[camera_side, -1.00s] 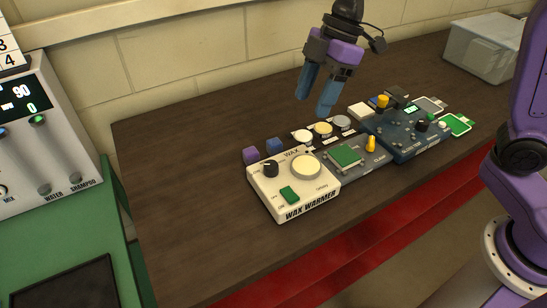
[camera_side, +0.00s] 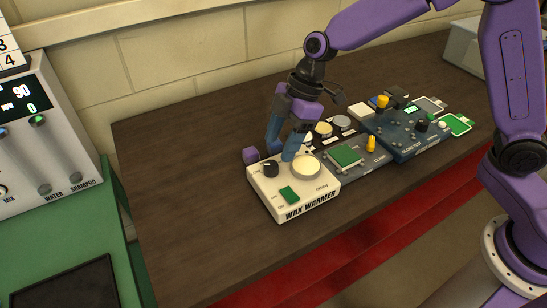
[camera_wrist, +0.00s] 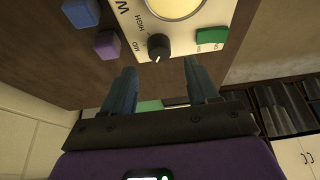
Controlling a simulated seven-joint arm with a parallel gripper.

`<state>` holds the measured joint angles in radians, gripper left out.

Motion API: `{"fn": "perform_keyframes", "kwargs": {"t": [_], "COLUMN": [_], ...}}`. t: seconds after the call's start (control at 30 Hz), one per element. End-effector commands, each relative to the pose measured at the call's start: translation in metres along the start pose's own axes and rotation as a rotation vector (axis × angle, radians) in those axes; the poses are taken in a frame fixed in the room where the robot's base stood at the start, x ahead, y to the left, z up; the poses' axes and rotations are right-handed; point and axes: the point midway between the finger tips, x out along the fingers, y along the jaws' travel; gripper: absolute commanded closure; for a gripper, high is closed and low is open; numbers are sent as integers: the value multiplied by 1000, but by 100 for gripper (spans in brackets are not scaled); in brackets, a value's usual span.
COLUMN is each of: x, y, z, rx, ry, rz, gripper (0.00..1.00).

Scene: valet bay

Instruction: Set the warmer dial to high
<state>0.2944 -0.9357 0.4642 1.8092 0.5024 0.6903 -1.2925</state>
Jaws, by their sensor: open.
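The white wax warmer (camera_side: 313,194) stands at the near left end of the device row. Its black dial (camera_side: 270,168) is near its back left corner, and also shows in the wrist view (camera_wrist: 158,46). There a pale mark on the dial points to the bottom of the picture, away from the HIGH and MID labels at its left. My gripper (camera_side: 280,154) is open and empty, fingers pointing down, just above and behind the dial. In the wrist view the gripper (camera_wrist: 159,67) has its fingertips either side of the dial's line, apart from it.
A purple block (camera_side: 250,155) lies behind the warmer; a blue block (camera_wrist: 80,12) is near it in the wrist view. More devices stand to the right. The table's left part is clear.

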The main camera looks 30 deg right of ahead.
Motion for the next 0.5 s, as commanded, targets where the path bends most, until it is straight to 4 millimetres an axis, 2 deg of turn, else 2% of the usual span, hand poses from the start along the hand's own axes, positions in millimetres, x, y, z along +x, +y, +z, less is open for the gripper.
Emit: {"fn": "perform_keyframes", "kwargs": {"t": [0.03,0.2,0.5], "x": [10,35,52], "y": [0,0,0], "z": [0,0,0], "rx": [0,0,1], "ry": [-2,0,1], "rz": [-3,-1,1], "gripper": [41,41,41]}}
